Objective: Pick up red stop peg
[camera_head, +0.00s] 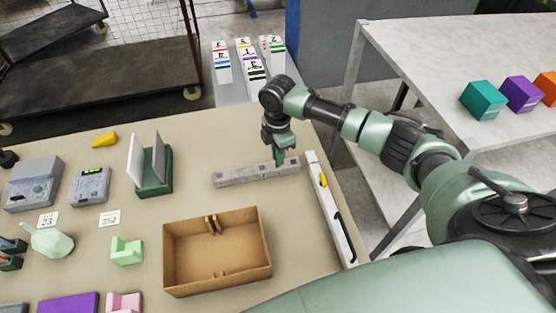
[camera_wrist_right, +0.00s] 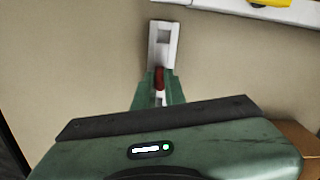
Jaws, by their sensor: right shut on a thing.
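The red stop peg (camera_wrist_right: 159,77) shows in the right wrist view, between the fingertips of my right gripper (camera_wrist_right: 159,88). The gripper is shut on it. The peg is at the grey slotted bar (camera_wrist_right: 163,33); I cannot tell whether it still sits in a slot. In the head view my right gripper (camera_head: 280,159) points down at the right part of the same bar (camera_head: 240,176), and its fingers hide the peg. My left gripper is not in view.
An open cardboard box (camera_head: 185,283) stands in front of the bar. A white rail (camera_head: 333,220) with a yellow piece (camera_head: 323,180) lies to the right near the table edge. A green holder with upright plates (camera_head: 153,182) stands to the left. Bare table surrounds the bar.

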